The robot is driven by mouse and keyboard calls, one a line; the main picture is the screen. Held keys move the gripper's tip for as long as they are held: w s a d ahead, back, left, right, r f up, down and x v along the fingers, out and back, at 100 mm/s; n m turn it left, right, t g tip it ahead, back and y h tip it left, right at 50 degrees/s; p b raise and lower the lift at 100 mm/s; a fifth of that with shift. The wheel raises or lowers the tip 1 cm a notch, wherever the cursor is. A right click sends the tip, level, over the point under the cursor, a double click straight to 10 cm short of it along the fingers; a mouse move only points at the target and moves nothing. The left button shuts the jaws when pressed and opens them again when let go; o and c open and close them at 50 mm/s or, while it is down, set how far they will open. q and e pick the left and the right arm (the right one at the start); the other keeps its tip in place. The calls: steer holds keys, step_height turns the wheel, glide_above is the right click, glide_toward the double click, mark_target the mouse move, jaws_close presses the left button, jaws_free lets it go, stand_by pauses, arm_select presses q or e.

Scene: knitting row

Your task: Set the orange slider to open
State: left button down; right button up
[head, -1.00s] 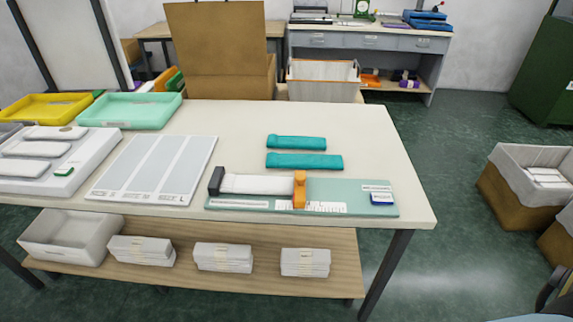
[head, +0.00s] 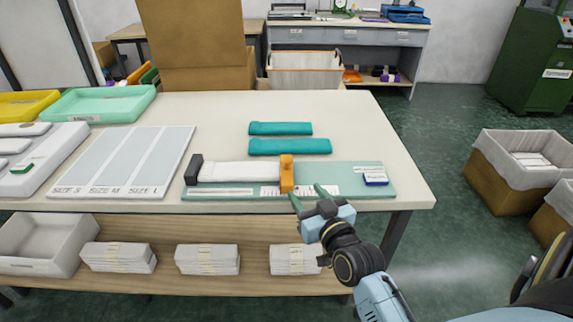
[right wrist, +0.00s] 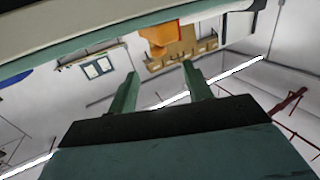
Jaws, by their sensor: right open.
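The orange slider (head: 287,174) stands upright across the pale green measuring board (head: 335,178) near the table's front edge. A white knitted strip (head: 240,172) lies between it and a dark end block (head: 194,169), its right end close to or touching the slider. My right gripper (head: 306,197) is open and empty at the board's front edge, just in front and slightly right of the slider. In the right wrist view its two green fingers (right wrist: 160,74) are spread with nothing between them; an orange shape beyond cannot be identified for certain. My left gripper is not in view.
Two teal pieces (head: 290,146) lie behind the board. A size sheet (head: 124,163) and trays (head: 98,104) are to the left. White bundles (head: 207,259) sit on the lower shelf. The tabletop (head: 375,125) at the back right is clear.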

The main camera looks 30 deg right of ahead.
mark_target(289, 162)
steer(key=w, duration=0.2)
steer(key=w+d, duration=0.1)
steer(key=w, duration=0.1)
steer(key=w+r+b, duration=0.1)
steer(key=w, duration=0.2)
steer(key=shift+d+r, duration=0.1)
steer(key=shift+d, duration=0.2)
steer(key=w, duration=0.5)
steer(key=shift+d+b, duration=0.4)
steer(key=shift+w, duration=0.3)
steer(key=shift+w+d, duration=0.1)
steer(key=shift+w, duration=0.15)
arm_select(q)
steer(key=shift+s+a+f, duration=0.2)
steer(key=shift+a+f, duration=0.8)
arm_select(e)
jaws_close()
